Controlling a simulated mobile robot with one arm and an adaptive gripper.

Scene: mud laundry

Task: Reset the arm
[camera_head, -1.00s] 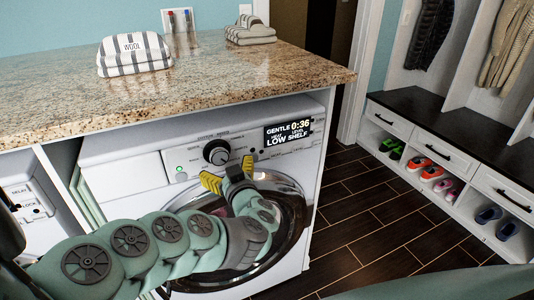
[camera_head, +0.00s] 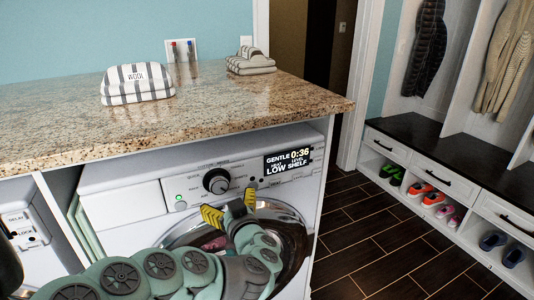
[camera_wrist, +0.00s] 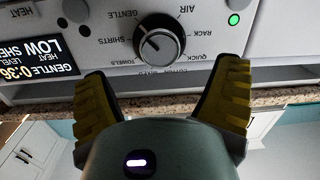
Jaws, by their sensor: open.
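My gripper (camera_head: 229,211) is in front of the washer-like machine's (camera_head: 130,205) control panel, just below the round dial (camera_head: 216,181). Its two yellow-padded fingers are spread apart with nothing between them. In the wrist view, my gripper (camera_wrist: 165,100) shows both fingers open, and the dial (camera_wrist: 159,37) appears upside down beyond them. I cannot tell whether a fingertip touches the panel. The display (camera_head: 287,160) reads GENTLE 0:36, LOW SHELF. My arm reaches in from the lower left and hides part of the round door (camera_head: 292,232).
A shoe bench (camera_head: 440,135) stands at right. The wood floor (camera_head: 375,235) between is clear.

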